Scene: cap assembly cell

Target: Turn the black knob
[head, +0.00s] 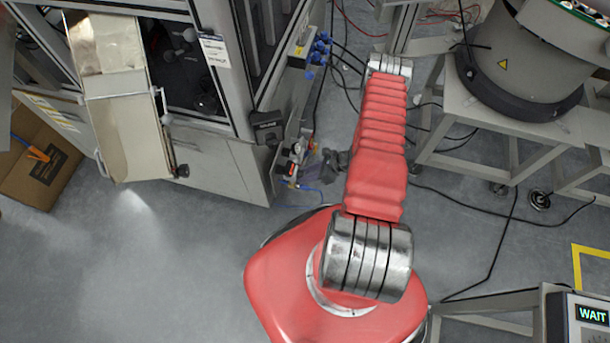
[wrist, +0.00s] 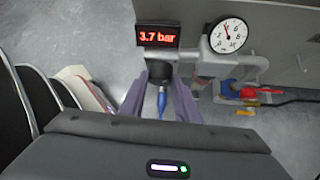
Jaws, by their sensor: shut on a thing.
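The black knob (wrist: 157,70) shows in the wrist view, just below a small display that reads 3.7 bar. The lower part of the knob is partly hidden between the fingers. A blue part (wrist: 162,104) shows below the knob, between the fingers. In the head view my red arm reaches toward the cabinet's side, and the knob cannot be made out there.
A round pressure gauge (wrist: 229,36) sits right of the red-lit display (wrist: 159,37). Red, blue and yellow fittings (wrist: 238,94) are at the right. The cabinet (head: 226,165) stands left of my arm. A bowl feeder (head: 522,65) stands right. Cables cross the floor.

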